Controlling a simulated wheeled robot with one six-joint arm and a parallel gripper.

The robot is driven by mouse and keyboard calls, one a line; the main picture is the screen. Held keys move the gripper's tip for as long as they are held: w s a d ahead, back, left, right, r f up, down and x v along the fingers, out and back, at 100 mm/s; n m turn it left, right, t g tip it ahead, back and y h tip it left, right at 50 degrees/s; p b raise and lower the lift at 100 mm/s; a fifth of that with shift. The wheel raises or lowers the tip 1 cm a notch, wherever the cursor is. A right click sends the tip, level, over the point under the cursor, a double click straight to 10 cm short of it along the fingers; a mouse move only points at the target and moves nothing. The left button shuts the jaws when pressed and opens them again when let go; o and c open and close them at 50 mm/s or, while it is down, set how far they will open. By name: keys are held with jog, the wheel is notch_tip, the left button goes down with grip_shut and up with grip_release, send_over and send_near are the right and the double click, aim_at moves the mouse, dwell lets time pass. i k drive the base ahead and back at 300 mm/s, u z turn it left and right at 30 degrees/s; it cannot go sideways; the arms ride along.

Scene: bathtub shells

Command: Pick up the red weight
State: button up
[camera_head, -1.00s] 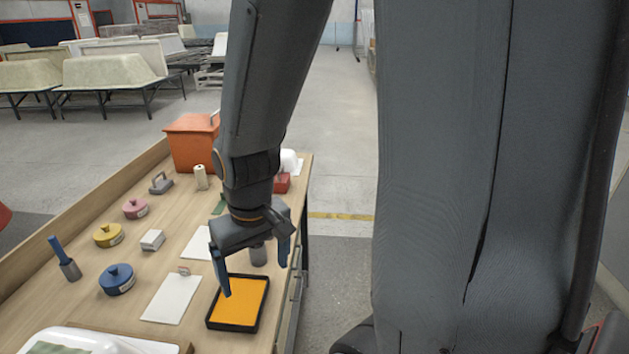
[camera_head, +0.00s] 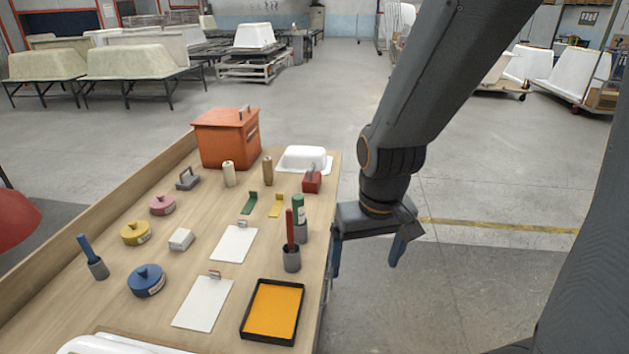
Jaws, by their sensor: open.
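The red weight (camera_head: 312,182), a small red block with a greyish handle on top, sits near the table's right edge toward the far end. It stands just in front of a white tub-shaped piece. My gripper (camera_head: 367,258) is open and empty, with its blue fingers pointing down. In the picture it hangs to the right of the table's right edge, nearer to me than the red weight and apart from it.
A red stick in a grey cup (camera_head: 291,258) and a green-topped cylinder (camera_head: 299,215) stand near the right edge. A black tray with orange filling (camera_head: 272,312) lies nearer. An orange box (camera_head: 226,138) stands at the back. Floor right of the table is clear.

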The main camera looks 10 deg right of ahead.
aim_at(312, 181)
jog(key=u, duration=0.05)
jog(key=k, duration=0.5)
jog(key=z, duration=1.5)
jog(key=i, duration=2.2)
jog(key=u, duration=3.1)
jog(key=i, duration=0.5)
